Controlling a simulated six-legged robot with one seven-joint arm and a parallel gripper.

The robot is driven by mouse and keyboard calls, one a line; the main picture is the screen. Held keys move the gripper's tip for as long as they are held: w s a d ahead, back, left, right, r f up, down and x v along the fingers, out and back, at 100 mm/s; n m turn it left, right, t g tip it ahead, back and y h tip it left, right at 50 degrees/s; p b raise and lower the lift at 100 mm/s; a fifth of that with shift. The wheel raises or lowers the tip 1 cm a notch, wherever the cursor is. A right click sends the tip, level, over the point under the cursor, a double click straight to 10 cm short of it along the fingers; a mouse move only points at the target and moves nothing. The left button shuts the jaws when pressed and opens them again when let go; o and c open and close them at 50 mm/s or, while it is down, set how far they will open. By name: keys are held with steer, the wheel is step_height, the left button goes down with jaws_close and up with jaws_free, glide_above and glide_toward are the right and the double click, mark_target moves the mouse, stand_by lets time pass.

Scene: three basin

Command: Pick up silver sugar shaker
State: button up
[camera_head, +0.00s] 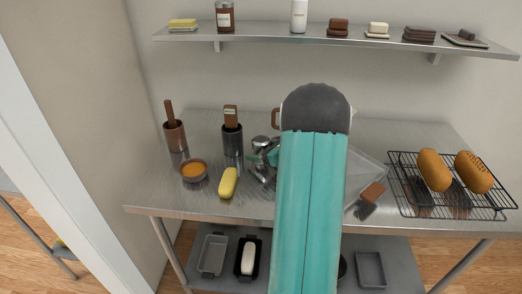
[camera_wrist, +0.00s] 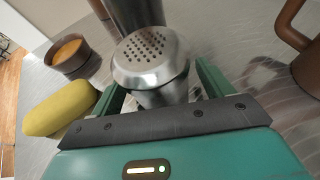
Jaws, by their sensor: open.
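The silver sugar shaker (camera_wrist: 152,62) has a domed, perforated metal lid and stands in the middle of the wrist view. My gripper (camera_wrist: 160,92) is open, with one green finger on each side of the shaker. The shaker's lower body is hidden behind my gripper's front edge. I cannot tell whether the fingers touch it. In the head view the shaker (camera_head: 261,143) shows partly to the left of my teal arm, which hides much of that spot.
A yellow oblong item (camera_wrist: 60,108) lies close left of my gripper, beside a bowl of orange contents (camera_wrist: 70,54). A dark cylindrical holder (camera_head: 232,140) stands just behind. A brown-handled mug (camera_wrist: 302,45) is at right. A wire rack (camera_head: 408,185) with two loaves is farther right.

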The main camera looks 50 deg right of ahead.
steer(key=shift+c, duration=0.2)
steer(key=c, duration=1.1)
steer(key=shift+r, duration=0.15)
steer(key=shift+r, duration=0.65)
steer(key=s+a+r, duration=0.2)
steer(key=s+r, duration=0.1)
steer(key=s, duration=0.1)
steer(key=s+a+r, duration=0.2)
steer(key=s+r, duration=0.2)
steer(key=s+a+r, duration=0.2)
steer(key=s+r, duration=0.2)
steer(key=shift+s+r, duration=0.25)
steer(key=shift+s, duration=0.1)
